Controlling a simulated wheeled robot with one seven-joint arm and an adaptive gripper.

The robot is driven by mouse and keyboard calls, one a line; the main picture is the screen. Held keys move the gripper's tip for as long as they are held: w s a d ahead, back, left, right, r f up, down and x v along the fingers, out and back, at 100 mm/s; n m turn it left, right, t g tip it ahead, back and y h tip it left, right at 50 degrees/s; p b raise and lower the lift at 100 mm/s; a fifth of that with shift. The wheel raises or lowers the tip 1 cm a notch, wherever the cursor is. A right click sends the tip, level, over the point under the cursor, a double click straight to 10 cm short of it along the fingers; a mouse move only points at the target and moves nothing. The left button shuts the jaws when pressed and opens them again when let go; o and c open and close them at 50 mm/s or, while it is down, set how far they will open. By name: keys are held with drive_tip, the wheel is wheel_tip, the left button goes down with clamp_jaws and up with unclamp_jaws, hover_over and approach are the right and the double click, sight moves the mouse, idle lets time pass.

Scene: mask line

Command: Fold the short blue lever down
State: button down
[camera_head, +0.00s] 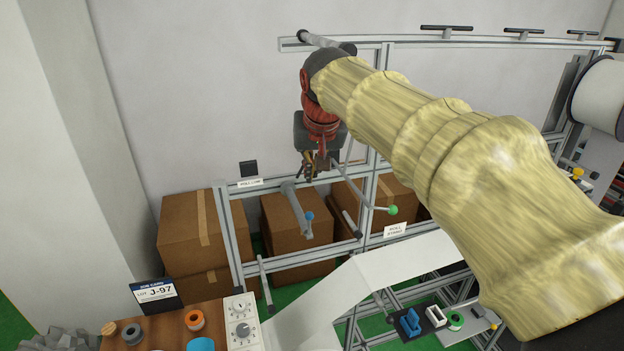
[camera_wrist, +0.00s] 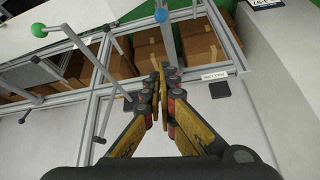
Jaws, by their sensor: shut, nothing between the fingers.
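The blue lever is a grey bar with a blue ball knob (camera_head: 309,215), mounted on the metal frame's upper rail in the head view. Its knob hangs below the rail, toward the robot. In the wrist view the blue knob (camera_wrist: 161,15) is at the top centre, and its bar runs down toward my fingertips, which partly hide its base. My gripper (camera_head: 311,168) is shut and empty, above and slightly right of the lever's base. In the wrist view its fingertips (camera_wrist: 163,72) point toward the rail. I cannot tell whether they touch the lever.
A longer lever with a green knob (camera_head: 392,210) stands just to the right. Cardboard boxes (camera_head: 205,232) sit behind the frame (camera_head: 235,240). A white sloping panel (camera_head: 400,262) and a wooden table (camera_head: 175,328) with small parts lie in front. A small label (camera_head: 250,182) is on the rail.

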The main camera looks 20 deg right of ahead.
sight(309, 225)
drive_tip(key=f, duration=0.5)
drive_tip(key=f+p, duration=0.1)
drive_tip(key=f, duration=0.2)
drive_tip(key=shift+w+a, duration=0.1)
drive_tip(key=shift+w, duration=0.15)
drive_tip(key=shift+f, duration=0.15)
drive_tip(key=shift+s, duration=0.1)
drive_tip(key=shift+b, duration=0.35)
